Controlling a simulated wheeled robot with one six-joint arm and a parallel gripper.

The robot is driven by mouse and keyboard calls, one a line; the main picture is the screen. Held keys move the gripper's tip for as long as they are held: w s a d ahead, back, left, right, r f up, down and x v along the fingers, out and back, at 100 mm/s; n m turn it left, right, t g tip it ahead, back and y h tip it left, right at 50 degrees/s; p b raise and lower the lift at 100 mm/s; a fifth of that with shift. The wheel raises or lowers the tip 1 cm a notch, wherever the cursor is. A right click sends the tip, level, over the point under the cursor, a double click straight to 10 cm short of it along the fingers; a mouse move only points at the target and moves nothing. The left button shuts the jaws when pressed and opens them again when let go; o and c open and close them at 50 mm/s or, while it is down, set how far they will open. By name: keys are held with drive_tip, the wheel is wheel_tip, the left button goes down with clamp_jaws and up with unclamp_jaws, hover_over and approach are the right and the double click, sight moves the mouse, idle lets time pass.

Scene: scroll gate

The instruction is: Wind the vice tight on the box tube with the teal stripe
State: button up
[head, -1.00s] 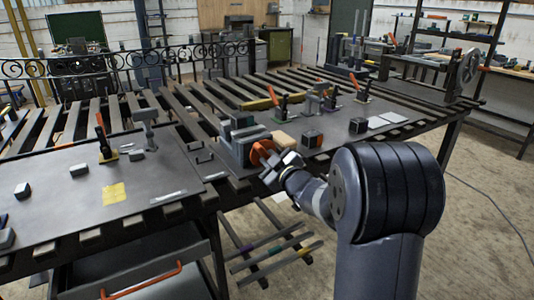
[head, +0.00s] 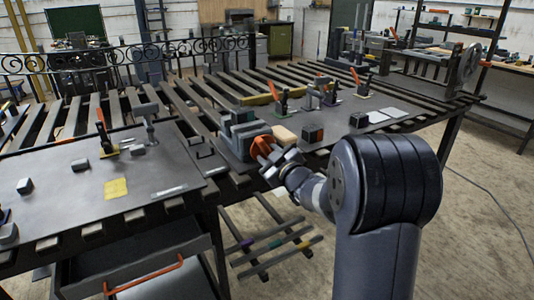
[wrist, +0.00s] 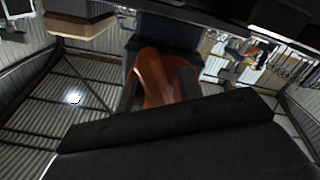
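The grey vice (head: 238,134) stands at the front edge of the slatted bench. Its orange handle (head: 262,146) faces me. My gripper (head: 277,160) is at the handle, seemingly touching it; whether its fingers are closed on it is unclear. In the wrist view the orange handle (wrist: 160,78) fills the middle, above a dark part of my gripper. No teal-striped tube can be made out in the vice jaws. Bars with purple, teal and yellow marks lie on the rack under the bench; the teal-marked bar (head: 275,246) is the middle mark.
Orange-handled clamps (head: 282,102) stand behind. A steel plate (head: 75,180) with small blocks and a yellow note covers the left bench. Open floor lies at right.

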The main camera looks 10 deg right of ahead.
sight(267, 151)
drive_tip(key=shift+o, duration=0.2)
drive_tip(key=shift+r, duration=0.1)
drive_tip(key=shift+s, duration=0.1)
drive_tip(key=v, duration=1)
drive_tip(key=shift+s, duration=0.25)
drive_tip(key=shift+d, duration=0.1)
drive_tip(key=x, duration=0.3)
drive_tip(key=r+p+x, duration=0.1)
drive_tip(key=x, duration=0.2)
drive_tip(key=p+x, duration=0.1)
drive_tip(key=x, duration=0.2)
drive_tip(key=shift+a+r, duration=0.25)
drive_tip(key=shift+a, duration=0.2)
drive_tip(key=shift+c, duration=0.5)
clamp_jaws()
